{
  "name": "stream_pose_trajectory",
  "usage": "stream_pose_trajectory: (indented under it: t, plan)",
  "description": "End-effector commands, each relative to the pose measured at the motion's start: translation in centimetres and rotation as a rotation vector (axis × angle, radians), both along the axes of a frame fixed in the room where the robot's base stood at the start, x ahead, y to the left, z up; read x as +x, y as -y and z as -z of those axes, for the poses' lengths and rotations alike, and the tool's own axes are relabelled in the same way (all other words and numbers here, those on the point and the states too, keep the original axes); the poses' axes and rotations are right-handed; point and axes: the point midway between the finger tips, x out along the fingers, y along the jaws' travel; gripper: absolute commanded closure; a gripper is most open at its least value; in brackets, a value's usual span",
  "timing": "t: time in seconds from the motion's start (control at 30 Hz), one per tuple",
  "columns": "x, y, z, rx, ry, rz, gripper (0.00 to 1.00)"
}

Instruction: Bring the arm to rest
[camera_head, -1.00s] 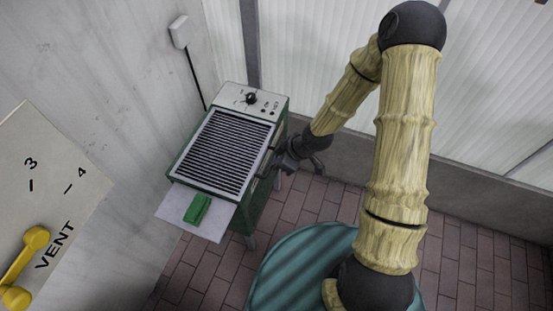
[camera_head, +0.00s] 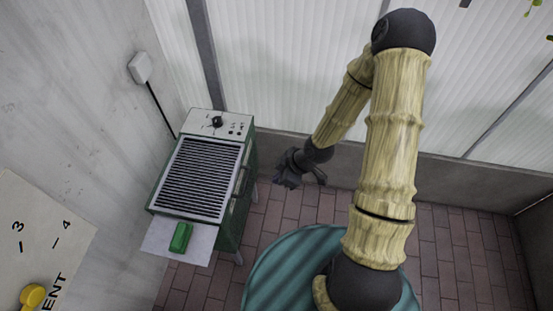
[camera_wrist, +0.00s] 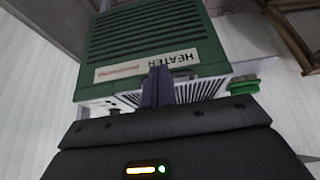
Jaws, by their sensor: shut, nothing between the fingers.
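My gripper (camera_head: 287,180) is shut and empty. In the head view it hangs in the air to the right of the green heater (camera_head: 236,215), with a visible gap between them. In the wrist view the closed fingers (camera_wrist: 157,86) overlap the heater (camera_wrist: 140,38), whose label reads HEATER. My arm is bent, rising from my base and coming down to the gripper. The fingertips are small and dark in the head view.
A yellow handle (camera_head: 31,297) sits on a panel marked VENT at lower left. Brick floor (camera_head: 450,245) is clear at right.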

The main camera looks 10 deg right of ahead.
Motion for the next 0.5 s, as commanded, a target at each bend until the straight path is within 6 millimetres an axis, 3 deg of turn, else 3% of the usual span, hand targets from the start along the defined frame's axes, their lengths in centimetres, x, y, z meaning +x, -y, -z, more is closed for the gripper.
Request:
stream_pose_trajectory:
  t: [0.3, 0.5]
  plan:
    - [0.1, 0.4, -0.4, -0.012, -0.003, 0.013, 1.0]
    - [0.3, 2.4, -3.2, -0.104, -0.042, 0.12, 1.0]
